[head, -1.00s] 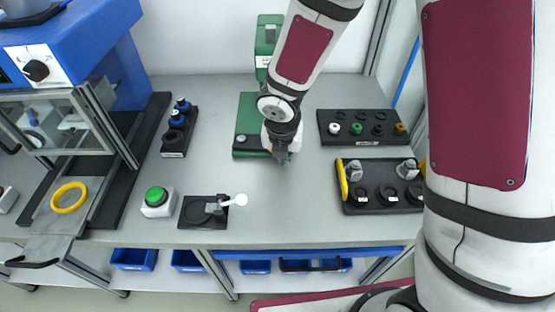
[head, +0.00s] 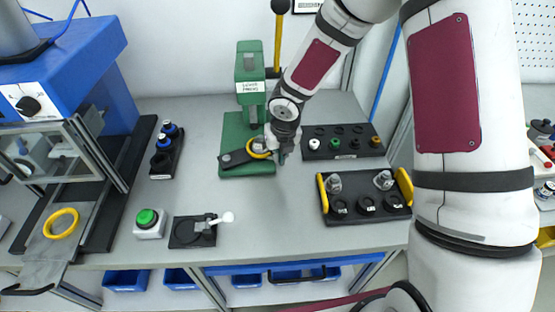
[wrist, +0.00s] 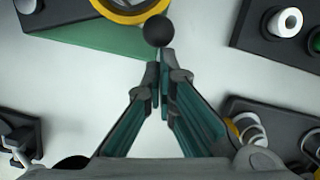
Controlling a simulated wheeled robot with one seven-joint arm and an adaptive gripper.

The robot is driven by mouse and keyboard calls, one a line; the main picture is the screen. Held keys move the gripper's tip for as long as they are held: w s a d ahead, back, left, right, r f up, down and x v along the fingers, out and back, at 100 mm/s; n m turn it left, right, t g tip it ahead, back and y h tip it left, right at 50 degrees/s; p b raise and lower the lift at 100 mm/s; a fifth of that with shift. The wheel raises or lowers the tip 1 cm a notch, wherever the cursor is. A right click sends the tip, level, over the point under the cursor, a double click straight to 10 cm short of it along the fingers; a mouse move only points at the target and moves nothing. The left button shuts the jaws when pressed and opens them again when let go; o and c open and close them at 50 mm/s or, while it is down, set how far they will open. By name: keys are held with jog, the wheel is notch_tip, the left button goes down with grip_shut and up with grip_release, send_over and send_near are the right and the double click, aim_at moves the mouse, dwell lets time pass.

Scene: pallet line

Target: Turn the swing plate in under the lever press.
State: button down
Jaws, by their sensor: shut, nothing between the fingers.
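The green lever press (head: 250,85) stands at the back of the bench on a green base (head: 232,128). Its yellow lever (head: 278,45) points up. The dark swing plate (head: 238,158) lies across the front of the base and carries a yellow ring (head: 258,154). Its ring end points right, in front of the press head and not under it. In the wrist view a black ball knob (wrist: 158,30) sits beside the yellow ring (wrist: 130,12). My gripper (wrist: 160,72) is shut and empty just short of the knob; contact cannot be told. The arm partly hides the ring's right side.
A black rack (head: 342,153) with small coloured parts lies right of the press, and a yellow-handled tray (head: 367,215) is in front of it. A green button (head: 148,220) and a black fixture (head: 190,232) are at front left. The bench between is clear.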

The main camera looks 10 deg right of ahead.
jog(key=shift+w+d, duration=0.2)
jog(key=shift+w, duration=0.55)
jog(key=shift+w+d, duration=0.15)
jog(key=shift+w, duration=0.55)
jog(key=shift+w+d, duration=0.2)
jog(key=shift+w, duration=0.55)
